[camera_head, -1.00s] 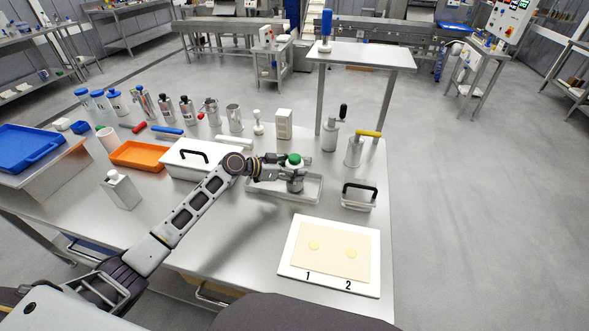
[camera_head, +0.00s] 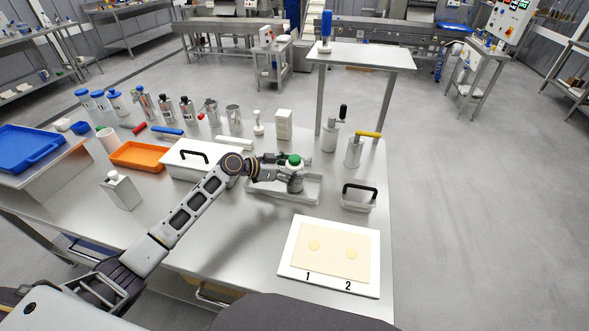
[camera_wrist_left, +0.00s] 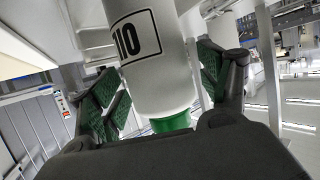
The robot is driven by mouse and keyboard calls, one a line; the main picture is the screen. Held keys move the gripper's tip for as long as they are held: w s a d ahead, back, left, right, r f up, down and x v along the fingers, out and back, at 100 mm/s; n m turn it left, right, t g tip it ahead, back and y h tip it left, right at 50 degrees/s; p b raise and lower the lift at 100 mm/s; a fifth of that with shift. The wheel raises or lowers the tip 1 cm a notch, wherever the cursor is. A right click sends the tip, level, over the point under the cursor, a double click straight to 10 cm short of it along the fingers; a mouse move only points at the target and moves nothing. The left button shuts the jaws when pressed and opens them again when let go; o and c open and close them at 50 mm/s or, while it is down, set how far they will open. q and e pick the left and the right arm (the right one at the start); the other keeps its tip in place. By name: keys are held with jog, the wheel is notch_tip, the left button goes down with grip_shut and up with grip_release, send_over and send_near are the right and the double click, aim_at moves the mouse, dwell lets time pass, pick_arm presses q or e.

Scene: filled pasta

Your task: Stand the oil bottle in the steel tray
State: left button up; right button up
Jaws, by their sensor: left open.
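The oil bottle (camera_head: 295,161), white with a green cap, stands upright at the steel tray (camera_head: 315,190), its lower body partly hidden by my gripper. Its base appears to be inside the tray, but the contact is hidden. In the left wrist view the bottle (camera_wrist_left: 155,65) shows its dark-framed label and green cap between the green-padded fingers. My left gripper (camera_head: 286,175) is open around the bottle, with a finger to each side and visible gaps to the pads. My right gripper is not in view.
A lidded white box (camera_head: 185,160) stands left of the tray, under my forearm. A numbered white board (camera_head: 290,272) lies in front. Several bottles and metal jugs line the back.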

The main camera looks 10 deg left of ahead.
pick_arm(q)
jog(key=v, duration=1.1)
jog(key=shift+s+a, duration=0.15)
jog(key=shift+a, duration=0.05)
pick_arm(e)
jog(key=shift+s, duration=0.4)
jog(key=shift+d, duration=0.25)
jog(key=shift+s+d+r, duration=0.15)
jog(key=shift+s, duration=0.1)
